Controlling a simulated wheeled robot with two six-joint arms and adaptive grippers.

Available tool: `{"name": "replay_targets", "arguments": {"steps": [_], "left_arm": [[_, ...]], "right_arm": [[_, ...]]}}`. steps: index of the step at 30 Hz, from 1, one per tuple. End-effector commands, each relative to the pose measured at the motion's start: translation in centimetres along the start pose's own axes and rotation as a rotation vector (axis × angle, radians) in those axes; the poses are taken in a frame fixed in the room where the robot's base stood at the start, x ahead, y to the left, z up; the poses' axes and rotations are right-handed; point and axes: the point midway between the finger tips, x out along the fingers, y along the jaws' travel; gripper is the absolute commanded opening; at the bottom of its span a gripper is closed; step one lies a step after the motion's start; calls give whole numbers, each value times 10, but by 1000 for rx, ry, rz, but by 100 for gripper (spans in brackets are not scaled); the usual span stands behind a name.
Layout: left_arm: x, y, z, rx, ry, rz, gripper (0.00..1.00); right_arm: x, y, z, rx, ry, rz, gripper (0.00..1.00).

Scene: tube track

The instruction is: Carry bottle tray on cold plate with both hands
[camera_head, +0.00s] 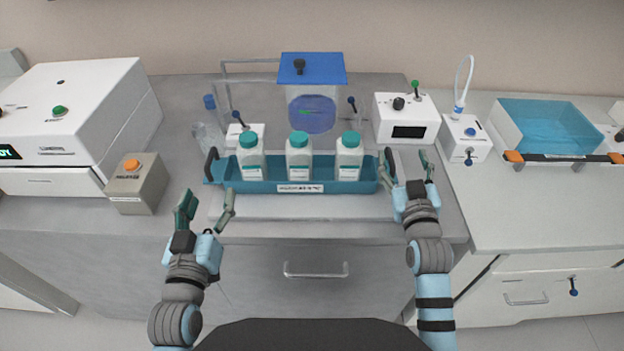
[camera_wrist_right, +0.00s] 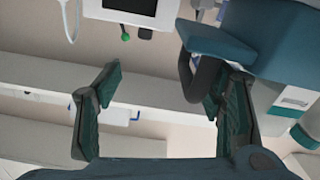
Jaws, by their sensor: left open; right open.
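The teal bottle tray (camera_head: 222,178) sits level on the pale cold plate (camera_head: 300,207) and holds three white bottles with green caps (camera_head: 299,158). It has a dark handle at its left end (camera_head: 211,164) and another at its right end, seen in the right wrist view (camera_wrist_right: 192,82). My right gripper (camera_head: 407,166) is open at the tray's right end. In the right wrist view, the handle shows close beside one finger of the right gripper (camera_wrist_right: 165,88); contact is unclear. My left gripper (camera_head: 207,207) is open and empty, in front of the tray's left end, apart from the handle.
A grey box with an orange button (camera_head: 137,183) and a white machine (camera_head: 70,120) stand left. A blue-lidded clear vessel (camera_head: 312,95) stands behind the tray. White control boxes (camera_head: 405,120) and a blue basin (camera_head: 550,130) are right. Bare counter lies in front of the plate.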

Motion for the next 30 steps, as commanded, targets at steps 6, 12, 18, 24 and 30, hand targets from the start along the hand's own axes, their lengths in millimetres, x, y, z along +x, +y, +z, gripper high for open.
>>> {"name": "replay_targets", "arguments": {"steps": [6, 12, 18, 24, 30], "left_arm": [[0, 0, 0, 0, 0, 0, 62], [0, 0, 0, 0, 0, 0, 62], [0, 0, 0, 0, 0, 0, 62], [0, 0, 0, 0, 0, 0, 62], [0, 0, 0, -1, 0, -1, 62]], "right_arm": [[-59, 0, 1, 1, -3, 0, 63], [-100, 0, 0, 0, -2, 0, 63], [-108, 0, -1, 1, 1, 0, 63], [-107, 0, 0, 1, 1, 0, 63], [-107, 0, 0, 1, 1, -1, 63]]}}
